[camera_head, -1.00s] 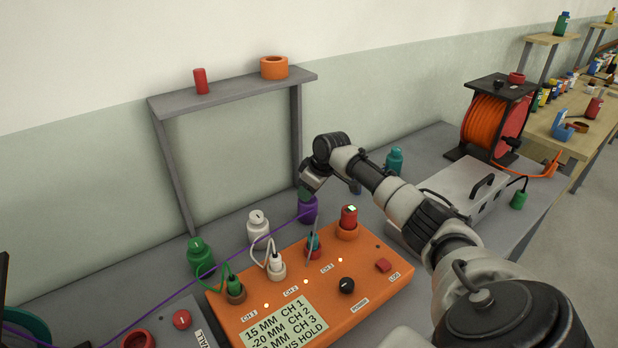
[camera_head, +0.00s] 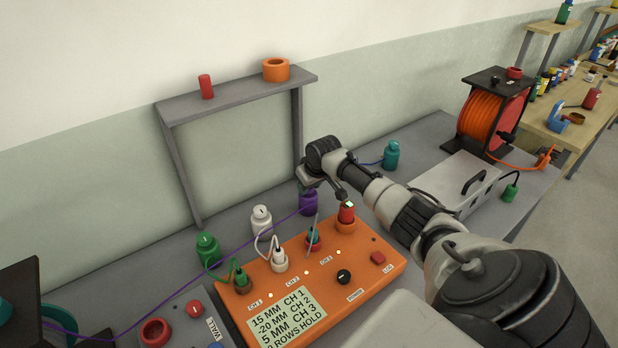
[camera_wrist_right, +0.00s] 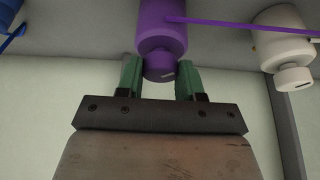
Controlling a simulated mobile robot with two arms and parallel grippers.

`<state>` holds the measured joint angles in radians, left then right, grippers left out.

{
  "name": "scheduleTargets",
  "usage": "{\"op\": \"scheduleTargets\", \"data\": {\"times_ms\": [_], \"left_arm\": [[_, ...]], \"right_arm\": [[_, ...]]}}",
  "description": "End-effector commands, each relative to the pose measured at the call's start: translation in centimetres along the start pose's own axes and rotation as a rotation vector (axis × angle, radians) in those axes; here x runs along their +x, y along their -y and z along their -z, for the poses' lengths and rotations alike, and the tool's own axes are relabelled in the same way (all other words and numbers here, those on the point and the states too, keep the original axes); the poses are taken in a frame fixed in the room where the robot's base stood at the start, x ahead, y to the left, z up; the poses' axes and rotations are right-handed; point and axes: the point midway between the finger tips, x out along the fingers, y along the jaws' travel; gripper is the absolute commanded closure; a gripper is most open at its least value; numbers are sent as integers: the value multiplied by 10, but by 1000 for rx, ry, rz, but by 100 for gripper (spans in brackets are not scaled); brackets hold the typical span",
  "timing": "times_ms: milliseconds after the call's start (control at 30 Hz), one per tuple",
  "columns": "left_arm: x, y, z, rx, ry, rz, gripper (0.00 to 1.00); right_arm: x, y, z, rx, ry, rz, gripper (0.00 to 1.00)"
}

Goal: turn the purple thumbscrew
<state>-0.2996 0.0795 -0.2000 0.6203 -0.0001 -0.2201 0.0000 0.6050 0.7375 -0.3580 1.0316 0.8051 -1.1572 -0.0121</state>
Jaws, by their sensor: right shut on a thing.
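The purple thumbscrew (camera_wrist_right: 160,68) is the small knob on the end of a purple body (camera_wrist_right: 162,25), with a purple cord running off it in the right wrist view. In the head view the purple body (camera_head: 308,204) stands behind the orange box, and its top is hidden by my right gripper (camera_head: 305,186). In the wrist view the green fingers of my right gripper (camera_wrist_right: 160,78) are on both sides of the knob and shut on it. My left gripper is not in view.
A white unit (camera_head: 261,221) and a green unit (camera_head: 207,248) stand left of the purple one. A grey shelf frame (camera_head: 240,92) stands behind. A teal bottle (camera_head: 391,155) is to the right.

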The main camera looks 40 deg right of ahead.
Motion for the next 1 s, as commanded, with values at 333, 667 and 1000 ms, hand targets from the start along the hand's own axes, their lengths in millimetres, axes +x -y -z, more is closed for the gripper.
{"op": "scheduleTargets", "data": {"times_ms": [333, 667, 1000], "left_arm": [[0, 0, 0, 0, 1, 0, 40], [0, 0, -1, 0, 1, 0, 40], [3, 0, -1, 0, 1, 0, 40]], "right_arm": [[-1, 0, 1, -1, -3, 0, 45], [-1, 0, 0, -1, -1, 0, 37], [-44, -1, 0, -4, -4, -2, 37]]}}
